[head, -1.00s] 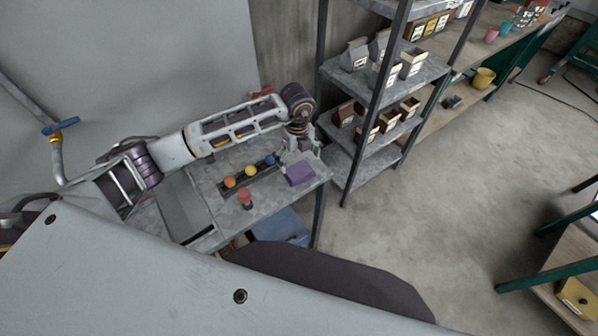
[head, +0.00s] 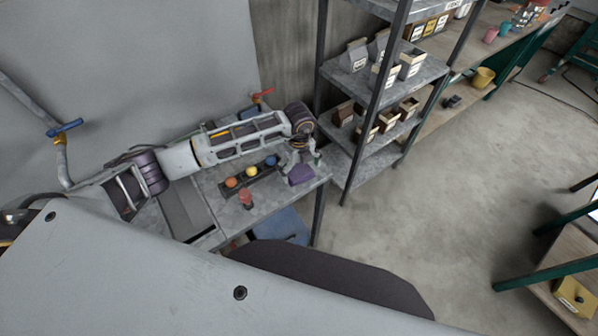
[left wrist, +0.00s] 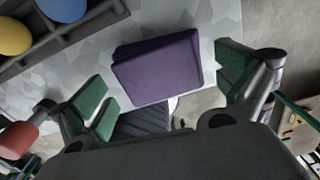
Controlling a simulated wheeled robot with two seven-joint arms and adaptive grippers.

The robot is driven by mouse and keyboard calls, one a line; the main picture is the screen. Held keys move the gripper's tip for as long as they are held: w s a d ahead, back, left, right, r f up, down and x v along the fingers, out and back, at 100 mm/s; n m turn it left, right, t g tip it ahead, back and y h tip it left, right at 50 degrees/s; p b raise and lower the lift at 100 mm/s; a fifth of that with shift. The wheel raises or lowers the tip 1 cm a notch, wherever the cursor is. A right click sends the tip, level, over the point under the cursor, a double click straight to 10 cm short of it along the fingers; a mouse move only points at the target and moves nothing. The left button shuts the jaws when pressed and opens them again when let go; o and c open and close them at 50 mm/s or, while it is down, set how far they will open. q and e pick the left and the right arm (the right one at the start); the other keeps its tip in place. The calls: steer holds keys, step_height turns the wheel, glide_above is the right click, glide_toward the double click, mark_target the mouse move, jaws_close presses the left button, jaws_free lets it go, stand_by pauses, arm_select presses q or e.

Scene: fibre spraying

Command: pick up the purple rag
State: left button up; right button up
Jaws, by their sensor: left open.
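The purple rag (head: 302,174) is a folded block lying on the grey table (head: 240,214) near its right edge. It also shows in the left wrist view (left wrist: 157,68), between the two green-padded fingers. My left gripper (left wrist: 163,92) is open around the rag, with a gap on each side of it. In the head view my left gripper (head: 300,160) is above the rag and partly covers it. My right gripper is not in view.
A dark tray (head: 268,171) with orange, yellow and blue balls lies left of the rag. A red-topped object (head: 246,196) stands in front of the tray. A metal shelf (head: 373,155) with several small boxes stands right of the table.

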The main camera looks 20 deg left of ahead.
mark_target(299, 171)
arm_select(q)
steer(key=shift+f, duration=0.9)
steer(key=c, duration=0.8)
steer(key=shift+r, duration=0.2)
steer(key=shift+r+b, duration=0.95)
steer(key=shift+r, duration=3.9)
